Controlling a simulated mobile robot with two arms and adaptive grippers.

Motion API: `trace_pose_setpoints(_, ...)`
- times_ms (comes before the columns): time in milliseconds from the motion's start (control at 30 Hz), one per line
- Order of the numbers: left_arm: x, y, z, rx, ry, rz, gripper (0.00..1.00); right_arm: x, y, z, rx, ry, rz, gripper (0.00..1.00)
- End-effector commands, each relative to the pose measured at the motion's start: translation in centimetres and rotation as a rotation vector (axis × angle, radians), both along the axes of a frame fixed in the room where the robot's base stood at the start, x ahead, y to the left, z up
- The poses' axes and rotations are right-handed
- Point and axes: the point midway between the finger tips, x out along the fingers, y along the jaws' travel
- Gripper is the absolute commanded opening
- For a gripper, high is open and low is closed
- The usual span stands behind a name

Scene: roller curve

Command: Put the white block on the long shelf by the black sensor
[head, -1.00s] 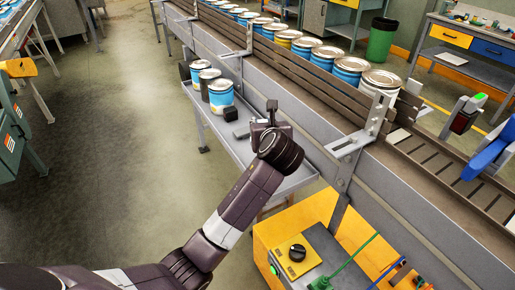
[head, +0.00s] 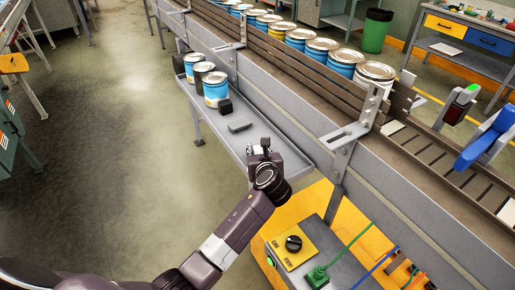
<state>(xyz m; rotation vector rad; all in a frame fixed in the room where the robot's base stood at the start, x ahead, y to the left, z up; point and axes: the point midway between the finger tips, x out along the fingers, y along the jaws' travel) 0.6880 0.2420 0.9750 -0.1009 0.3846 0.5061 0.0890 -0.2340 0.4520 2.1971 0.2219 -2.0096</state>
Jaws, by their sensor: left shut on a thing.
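My left gripper (head: 263,148) is over the near end of the long grey shelf (head: 280,152) that runs along the conveyor's side. It is shut on a small white block (head: 265,142), of which only a little shows between the fingers. I cannot tell whether the block touches the shelf. The black sensor (head: 225,107), a small dark box, stands on the shelf farther back, beside a blue-and-white can. My right gripper is not in view.
A flat grey piece (head: 240,126) lies on the shelf between the black sensor and my gripper. Several cans (head: 217,90) stand at the shelf's far end. The conveyor wall (head: 290,108) rises along its right side. A yellow control box (head: 297,246) stands below.

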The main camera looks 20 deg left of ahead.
Motion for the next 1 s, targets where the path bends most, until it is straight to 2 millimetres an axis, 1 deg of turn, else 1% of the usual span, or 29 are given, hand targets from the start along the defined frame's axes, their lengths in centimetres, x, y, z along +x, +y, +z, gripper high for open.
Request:
trace_pose_setpoints(167,0.0,0.0,-0.2,0.001,0.000,0.000,0.00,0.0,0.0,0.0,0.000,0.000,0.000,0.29)
trace_pose_setpoints(200,0.0,0.0,-0.2,0.001,0.000,0.000,0.28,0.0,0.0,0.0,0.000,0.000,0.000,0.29)
trace_pose_setpoints(300,0.0,0.0,-0.2,0.001,0.001,0.001,0.39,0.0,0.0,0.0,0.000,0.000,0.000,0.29)
trace_pose_setpoints(333,0.0,0.0,-0.2,0.001,0.001,0.001,0.41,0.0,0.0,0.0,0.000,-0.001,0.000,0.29)
trace_pose_setpoints(667,0.0,0.0,0.1,0.000,0.000,0.000,0.41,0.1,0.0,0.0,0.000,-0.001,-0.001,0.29)
trace_pose_setpoints(767,-0.7,-0.4,0.3,0.000,0.000,-0.001,0.41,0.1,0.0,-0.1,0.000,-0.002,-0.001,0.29)
trace_pose_setpoints(867,-1.7,-1.0,0.8,-0.001,0.000,-0.002,0.41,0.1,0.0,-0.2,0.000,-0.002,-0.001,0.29)
trace_pose_setpoints(1000,-3.9,-2.3,1.8,-0.002,-0.001,-0.002,0.41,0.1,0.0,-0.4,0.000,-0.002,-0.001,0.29)
